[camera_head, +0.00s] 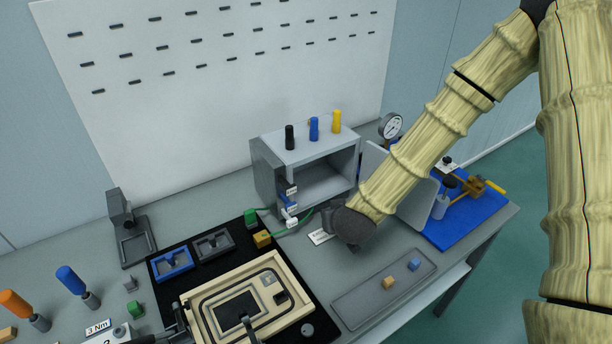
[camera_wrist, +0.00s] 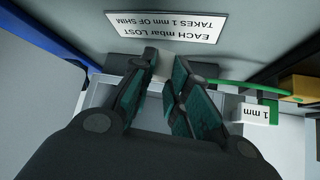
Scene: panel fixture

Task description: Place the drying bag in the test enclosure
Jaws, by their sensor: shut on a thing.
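The grey open-fronted box (camera_head: 264,175), which looks like the test enclosure, stands at the middle back of the bench. Its pale door (camera_head: 420,205) is swung open to the right, and its interior looks empty. My gripper (camera_wrist: 160,75) is low in front of the box. In the head view the wrist hides its fingertips. In the wrist view the fingers are closed on a small pale thing (camera_wrist: 161,66), apparently the drying bag, mostly hidden by the fingers. A printed card (camera_wrist: 165,30) lies just beyond the fingertips.
Black, blue and yellow posts (camera_head: 314,130) stand on the box. Coloured shim blocks with tags (camera_head: 289,200) are at its left front edge. A beige frame fixture (camera_head: 205,320) lies on a black mat. A grey tray (camera_head: 350,312) holds two small blocks. A blue mat (camera_head: 452,232) is right.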

